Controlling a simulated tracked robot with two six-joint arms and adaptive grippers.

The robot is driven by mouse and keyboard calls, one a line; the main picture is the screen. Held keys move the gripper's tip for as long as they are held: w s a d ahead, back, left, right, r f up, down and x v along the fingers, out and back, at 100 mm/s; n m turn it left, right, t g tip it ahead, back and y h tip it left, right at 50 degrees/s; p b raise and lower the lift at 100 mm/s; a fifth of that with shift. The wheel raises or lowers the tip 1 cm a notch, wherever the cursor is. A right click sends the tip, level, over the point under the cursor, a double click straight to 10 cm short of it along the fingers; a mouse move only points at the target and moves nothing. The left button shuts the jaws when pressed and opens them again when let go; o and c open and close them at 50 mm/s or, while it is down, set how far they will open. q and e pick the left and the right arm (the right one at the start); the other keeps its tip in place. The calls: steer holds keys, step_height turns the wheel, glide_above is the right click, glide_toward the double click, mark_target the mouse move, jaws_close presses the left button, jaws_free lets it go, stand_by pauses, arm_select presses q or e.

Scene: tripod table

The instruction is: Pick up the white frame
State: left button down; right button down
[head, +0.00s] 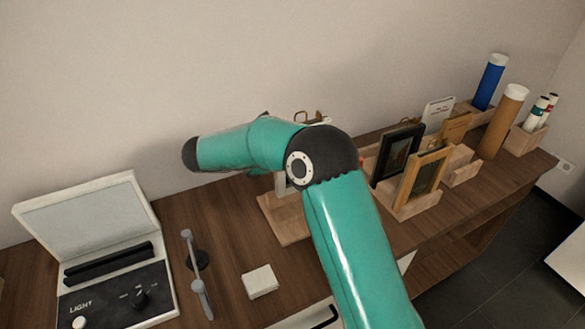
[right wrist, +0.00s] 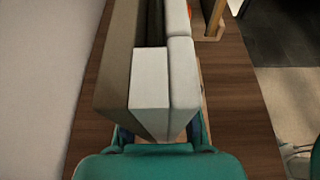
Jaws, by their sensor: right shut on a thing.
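In the right wrist view the white frame (right wrist: 182,85) stands on edge close to the camera, seen from its narrow side, with a grey-brown face on its left. My right gripper (right wrist: 160,138) is shut on its near end, with a finger at each side; the fingertips are mostly hidden by the frame. In the head view only a pale sliver of the white frame (head: 283,186) shows beneath my right arm, which hides the rest and the gripper. I cannot tell whether the frame touches the wooden stand (head: 291,232) below it. My left gripper is not in view.
A black frame (head: 376,168) and a gold frame (head: 445,164) stand on wooden holders to the right. Blue (head: 489,84) and brown (head: 500,124) tubes stand at the far right. A light box (head: 92,222), a grey stand (head: 202,298) and a white block (head: 260,281) occupy the left.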

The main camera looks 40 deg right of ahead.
steer(key=s+a+b, duration=0.1)
steer(key=s+a, duration=0.2)
steer(key=s, duration=0.6)
steer(key=s+a+b, duration=0.1)
steer(key=s+a, duration=0.2)
steer(key=s, duration=0.6)
steer(key=shift+s+b, duration=0.35)
steer(key=shift+f, duration=0.1)
